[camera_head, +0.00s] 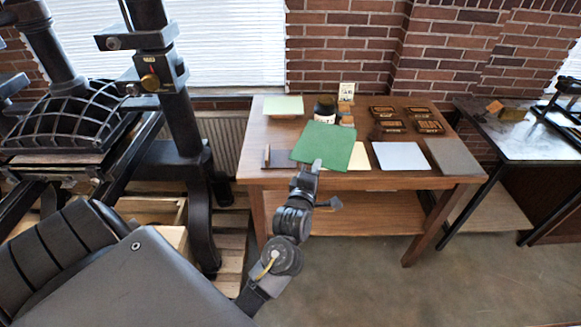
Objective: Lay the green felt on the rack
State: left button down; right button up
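The green felt (326,146) is a flat green sheet over the front of the wooden table. My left gripper (314,166) is at its near edge and appears shut on it, though the fingertips are partly hidden. The felt looks held above the table, covering part of a cream sheet (358,156); the gap below it is hard to judge. I cannot pick out the rack with certainty. A pale green sheet (283,105) lies on a small raised support at the table's back left. My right gripper is not in view.
The wooden table (465,172) also carries a dark jar (325,108), several dark boxes (420,118) and a pale grey sheet (401,156). A large black press (180,110) stands left. Another table (528,140) stands right. The floor in front is clear.

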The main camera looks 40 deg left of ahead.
pick_arm(q)
jog(key=w+a+f+n+g+y, duration=0.2)
jog(key=a+f+n+y, duration=0.1)
jog(key=a, duration=0.4)
jog(key=w+a+f+n+g+y, duration=0.3)
jog(key=a+f+y, duration=0.2)
jog(key=f, duration=0.3)
jog(key=shift+a+f+p, duration=0.2)
jog(key=shift+a+p, duration=0.2)
jog(key=shift+a, duration=0.5)
notch_tip(320, 180, down, 4)
jog(key=shift+r+b, duration=0.2)
jog(key=shift+b, duration=1.05)
jog(key=c, duration=2.1)
grip_release()
jog(key=o, duration=0.7)
jog(key=shift+d, duration=0.1)
